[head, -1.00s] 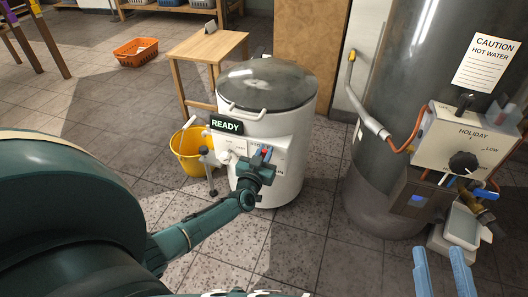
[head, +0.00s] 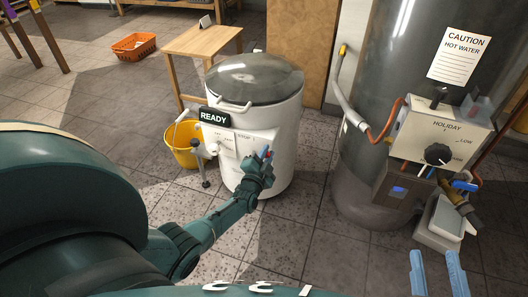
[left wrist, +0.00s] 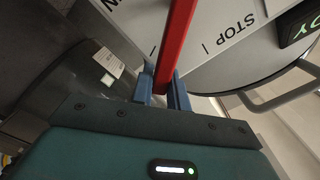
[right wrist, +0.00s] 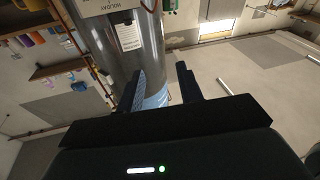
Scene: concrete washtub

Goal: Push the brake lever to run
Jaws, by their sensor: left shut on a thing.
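The white drum machine (head: 285,125) stands upright with its grey lid shut and a green READY display (head: 214,117) on its front. The red brake lever (left wrist: 178,35) shows large in the left wrist view, crossing the light panel (left wrist: 215,60) with a STOP label and a part-cut label ending in N. My left gripper (head: 266,154) is at the right part of the machine's front panel. Its blue fingers (left wrist: 162,92) are shut on the red lever, one on each side. My right gripper (head: 437,272) is open and empty at the lower right, away from the machine; its fingers also show in the right wrist view (right wrist: 162,90).
A yellow bucket (head: 181,155) stands left of the machine, with a wooden table (head: 200,40) behind. A grey water heater (head: 372,180) with a control box (head: 425,140), hose and valve stands at the right. Open tiled floor lies in front of the machine.

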